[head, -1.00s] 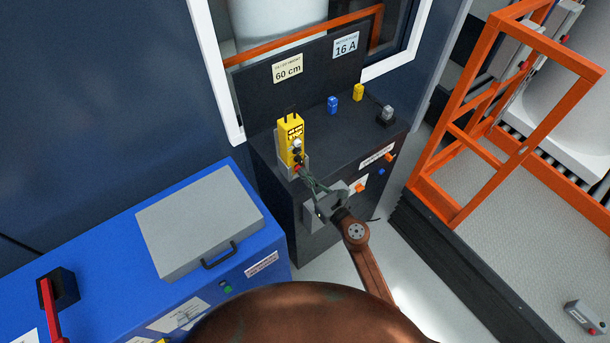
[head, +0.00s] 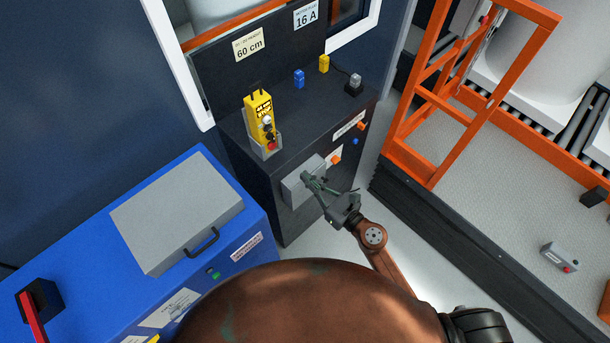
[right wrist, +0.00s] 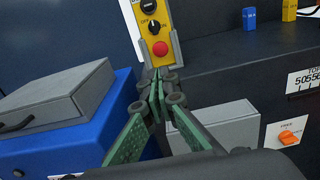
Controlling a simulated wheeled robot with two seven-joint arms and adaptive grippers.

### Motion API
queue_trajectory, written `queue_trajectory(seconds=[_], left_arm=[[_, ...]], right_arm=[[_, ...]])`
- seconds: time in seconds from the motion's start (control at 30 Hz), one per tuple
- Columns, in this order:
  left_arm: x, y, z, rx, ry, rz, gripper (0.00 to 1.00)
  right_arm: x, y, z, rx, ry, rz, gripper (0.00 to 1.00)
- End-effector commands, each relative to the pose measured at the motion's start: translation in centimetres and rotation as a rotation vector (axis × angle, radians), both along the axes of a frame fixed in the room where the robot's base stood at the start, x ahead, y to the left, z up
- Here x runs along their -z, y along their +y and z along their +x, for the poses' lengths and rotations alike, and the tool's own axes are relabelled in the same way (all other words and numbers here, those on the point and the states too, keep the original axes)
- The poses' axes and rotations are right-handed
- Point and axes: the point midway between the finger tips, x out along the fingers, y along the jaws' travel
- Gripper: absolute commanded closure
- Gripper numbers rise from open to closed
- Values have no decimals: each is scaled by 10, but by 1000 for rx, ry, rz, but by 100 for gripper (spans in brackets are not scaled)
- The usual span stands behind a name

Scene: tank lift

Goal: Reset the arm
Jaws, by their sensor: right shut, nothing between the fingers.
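My right gripper (head: 312,182) is shut and empty in front of the dark cabinet, beside a grey box on its front face. It also shows in the right wrist view (right wrist: 158,82), with its green-padded fingers together. The yellow control pendant (head: 259,118) stands upright in a grey holder on the cabinet top, apart from the gripper. In the right wrist view the pendant (right wrist: 153,22) shows a black rotary knob and a red button beyond the fingertips. My left gripper is in neither view.
The dark cabinet (head: 308,126) carries a blue block (head: 299,79), a yellow block (head: 324,63) and a grey plug-like piece (head: 354,84). A blue cabinet with a grey case (head: 178,213) stands at left. An orange frame (head: 433,103) stands at right. Floor shows between.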

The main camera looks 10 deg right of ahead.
Motion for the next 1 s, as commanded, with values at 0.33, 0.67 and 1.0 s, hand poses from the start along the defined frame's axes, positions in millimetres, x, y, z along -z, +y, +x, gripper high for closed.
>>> queue_trajectory(seconds=[0.33, 0.67, 1.0], left_arm=[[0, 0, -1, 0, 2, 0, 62], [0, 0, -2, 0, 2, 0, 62], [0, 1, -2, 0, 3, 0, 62]], right_arm=[[0, 0, 0, 0, 0, 0, 100], [67, -36, 18, 104, 248, 221, 100], [283, -149, -4, 546, 867, 898, 100]])
